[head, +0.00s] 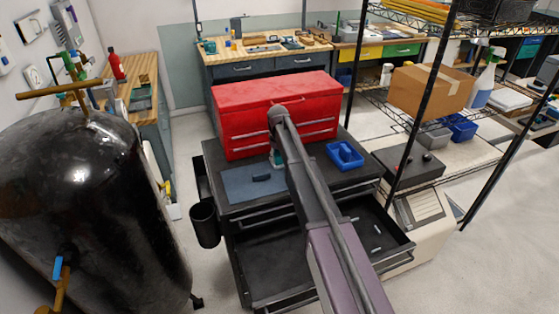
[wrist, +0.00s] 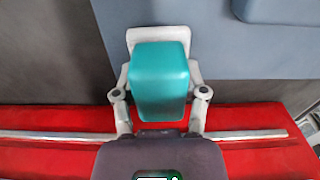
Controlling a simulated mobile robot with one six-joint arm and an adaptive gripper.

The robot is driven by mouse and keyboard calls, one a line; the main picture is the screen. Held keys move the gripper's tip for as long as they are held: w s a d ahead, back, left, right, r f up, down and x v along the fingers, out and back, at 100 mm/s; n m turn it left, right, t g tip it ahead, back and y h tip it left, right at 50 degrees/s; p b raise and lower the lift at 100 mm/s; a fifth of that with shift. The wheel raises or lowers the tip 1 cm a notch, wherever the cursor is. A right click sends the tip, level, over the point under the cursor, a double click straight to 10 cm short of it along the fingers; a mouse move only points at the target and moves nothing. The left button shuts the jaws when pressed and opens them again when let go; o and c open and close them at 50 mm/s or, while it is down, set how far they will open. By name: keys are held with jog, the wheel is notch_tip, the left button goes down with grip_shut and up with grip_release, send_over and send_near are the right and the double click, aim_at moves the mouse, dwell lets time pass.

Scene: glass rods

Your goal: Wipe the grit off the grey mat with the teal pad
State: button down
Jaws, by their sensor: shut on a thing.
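The teal pad (wrist: 160,82) is held between the fingers of my gripper (wrist: 160,100), which is shut on it. In the head view a bit of teal shows below my wrist, and my gripper (head: 277,159) is at the mat's right end, close to the red toolbox. The grey mat (head: 238,188) lies flat on the cart top; it also fills the upper right of the wrist view (wrist: 240,55). Whether the pad touches the mat I cannot tell. I can make out no grit on the visible mat.
A dark blue block (head: 262,178) lies on the mat, also in the wrist view's top right corner (wrist: 285,10). The red toolbox (head: 245,105) stands behind the mat. A blue tray (head: 345,155) sits right on the cart top (head: 315,185). An open drawer (head: 290,265) juts out below.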

jog(key=shift+w+a+r, duration=0.15)
jog(key=shift+w, duration=0.35)
jog(key=shift+w, duration=0.1)
dwell(0.3)
